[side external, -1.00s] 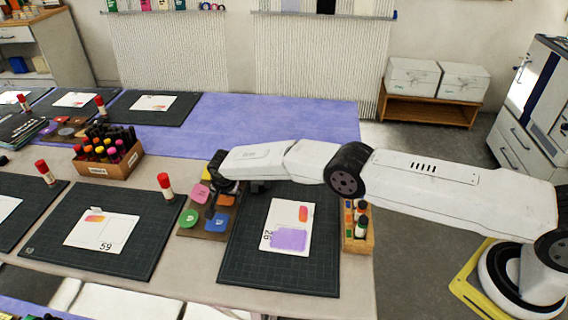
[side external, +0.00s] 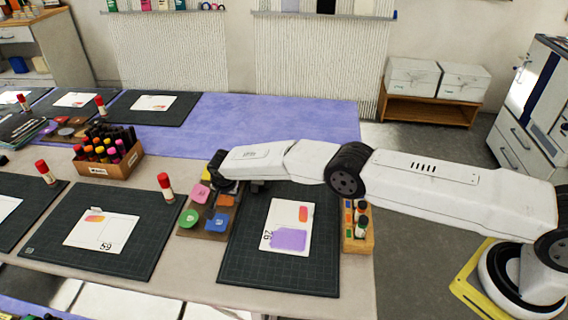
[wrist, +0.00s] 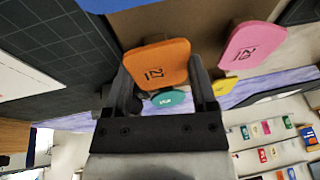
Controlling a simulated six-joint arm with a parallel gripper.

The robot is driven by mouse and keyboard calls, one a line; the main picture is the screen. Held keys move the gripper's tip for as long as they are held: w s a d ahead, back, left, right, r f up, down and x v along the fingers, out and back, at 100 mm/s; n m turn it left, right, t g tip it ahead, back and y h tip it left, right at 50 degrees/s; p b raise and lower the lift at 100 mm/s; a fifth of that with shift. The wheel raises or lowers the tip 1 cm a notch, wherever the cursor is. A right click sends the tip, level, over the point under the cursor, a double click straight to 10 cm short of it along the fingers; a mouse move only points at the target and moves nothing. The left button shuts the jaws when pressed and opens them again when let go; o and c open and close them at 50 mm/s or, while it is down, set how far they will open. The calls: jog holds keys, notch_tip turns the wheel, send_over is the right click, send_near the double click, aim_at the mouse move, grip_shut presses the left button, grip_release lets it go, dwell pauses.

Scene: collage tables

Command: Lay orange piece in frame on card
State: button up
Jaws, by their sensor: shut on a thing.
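The orange piece (wrist: 158,62), marked with a number, sits between the two fingers of my gripper (wrist: 160,80), which is shut on it. In the side view the orange piece (side external: 227,200) shows just below my gripper (side external: 222,186), by the brown tray (side external: 200,232); how far it is above the tray I cannot tell. The white card (side external: 281,215) lies on the dark cutting mat (side external: 255,275) to the right. It carries an orange patch, a lilac patch and a printed number. An empty frame is too small to make out.
The tray also holds a pink piece (side external: 200,193), a green piece (side external: 189,218) and a blue piece (side external: 216,223). A wooden box of bottles (side external: 357,242) stands right of the mat. A red-capped glue stick (side external: 165,187) stands to the left.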

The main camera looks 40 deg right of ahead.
aim_at(227, 197)
jog(key=shift+r, duration=0.1)
jog(key=shift+r, duration=2.4)
jog(key=shift+d+r, duration=0.45)
jog(key=shift+r, duration=0.15)
jog(key=s+d+r+n+y, duration=0.2)
jog(key=s+d+r+n, duration=0.45)
jog(key=d+r, duration=0.5)
jog(key=s+d+r+n, duration=0.1)
jog(key=s+d+r, duration=0.1)
jog(key=s, duration=0.3)
jog(key=s+d+r+n, duration=0.1)
jog(key=s+d+r, duration=0.1)
jog(key=s, duration=0.3)
jog(key=s+d+r+n+y, duration=0.1)
jog(key=s+d+r, duration=0.2)
jog(key=s, duration=0.2)
jog(key=shift+f, duration=0.1)
